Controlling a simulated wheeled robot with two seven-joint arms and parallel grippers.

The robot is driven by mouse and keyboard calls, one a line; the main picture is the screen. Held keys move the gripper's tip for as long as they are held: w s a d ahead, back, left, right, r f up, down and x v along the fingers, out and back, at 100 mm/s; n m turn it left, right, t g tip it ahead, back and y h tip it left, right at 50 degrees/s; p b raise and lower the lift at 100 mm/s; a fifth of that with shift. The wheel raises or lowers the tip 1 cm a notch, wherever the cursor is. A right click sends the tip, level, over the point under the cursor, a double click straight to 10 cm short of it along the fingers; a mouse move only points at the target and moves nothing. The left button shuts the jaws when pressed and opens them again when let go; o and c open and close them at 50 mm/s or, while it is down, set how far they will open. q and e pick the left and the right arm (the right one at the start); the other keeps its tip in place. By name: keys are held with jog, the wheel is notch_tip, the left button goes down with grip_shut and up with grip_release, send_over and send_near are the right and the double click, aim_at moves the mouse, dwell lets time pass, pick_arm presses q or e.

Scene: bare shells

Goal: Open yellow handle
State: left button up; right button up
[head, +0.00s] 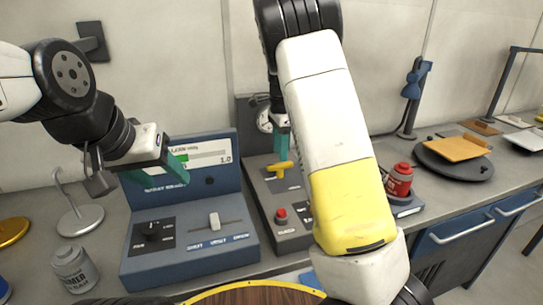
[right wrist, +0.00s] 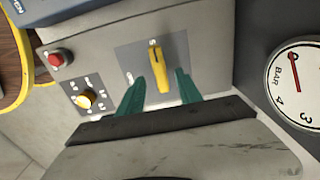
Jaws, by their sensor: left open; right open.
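The yellow handle (head: 283,167) is on the sloped top of a grey control box (head: 262,180). In the right wrist view the yellow handle (right wrist: 157,68) is a long bar on a grey plate. My right gripper (head: 282,145) is just above the handle. In the right wrist view its teal fingers (right wrist: 161,88) are open, one on each side of the handle, with visible gaps. Whether they reach down to handle height I cannot tell. My left gripper (head: 168,166) is open and empty in front of the blue panel (head: 190,243).
A round gauge (right wrist: 300,82) is right of the box in the wrist view. My right forearm hides the bench middle. A grey can (head: 75,270) stands at front left.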

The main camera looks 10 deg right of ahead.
aim_at(280, 164)
jog(key=shift+f, duration=2.2)
grip_shut()
